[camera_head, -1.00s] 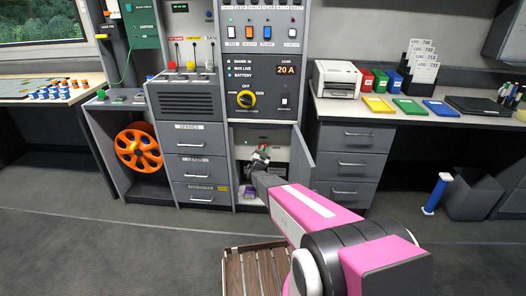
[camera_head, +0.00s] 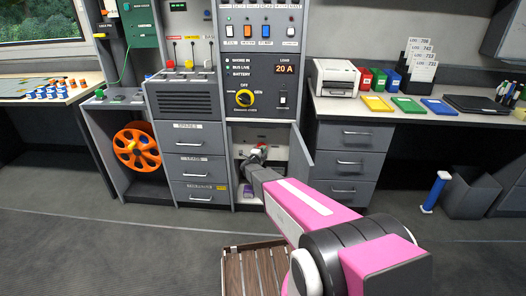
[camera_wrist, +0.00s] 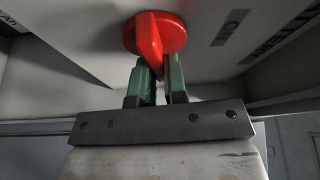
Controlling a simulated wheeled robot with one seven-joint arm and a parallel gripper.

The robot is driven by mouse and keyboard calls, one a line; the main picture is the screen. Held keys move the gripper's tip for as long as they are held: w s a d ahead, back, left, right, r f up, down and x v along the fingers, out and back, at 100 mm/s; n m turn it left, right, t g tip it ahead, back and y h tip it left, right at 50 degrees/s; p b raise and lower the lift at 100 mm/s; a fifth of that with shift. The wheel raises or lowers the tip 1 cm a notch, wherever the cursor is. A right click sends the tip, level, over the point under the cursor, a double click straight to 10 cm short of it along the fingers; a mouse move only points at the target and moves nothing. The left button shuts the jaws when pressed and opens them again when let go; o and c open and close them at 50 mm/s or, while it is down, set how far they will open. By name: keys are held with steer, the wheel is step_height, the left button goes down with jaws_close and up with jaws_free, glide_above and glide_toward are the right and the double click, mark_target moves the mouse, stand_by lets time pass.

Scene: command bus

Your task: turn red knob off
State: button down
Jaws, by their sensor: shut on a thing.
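The red knob (camera_wrist: 172,32) is a round disc with a raised grip bar, on a pale panel inside the open lower cabinet. In the wrist view my gripper (camera_wrist: 160,72) has its two green fingers on either side of the lower end of the bar, shut on it. The bar points down and slightly right. In the head view my gripper (camera_head: 256,155) reaches into the cabinet, and the red knob (camera_head: 261,146) shows only as a small patch.
The cabinet door (camera_head: 301,160) stands open to the right of my arm. A purple item (camera_head: 248,189) lies low in the cabinet. Drawers (camera_head: 197,166) stand to the left. A slatted wooden crate (camera_head: 233,283) is on the floor near my base.

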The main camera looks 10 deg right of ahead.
steer(key=shift+f+m, duration=0.1)
steer(key=shift+m, duration=0.6)
steer(key=c, duration=1.2)
jaws_free()
steer(key=shift+o, duration=0.2)
steer(key=shift+s, duration=0.1)
steer(key=v, duration=1)
steer(key=shift+s+a+r, duration=0.2)
steer(key=shift+s+r, duration=0.05)
steer(key=shift+y, duration=0.4)
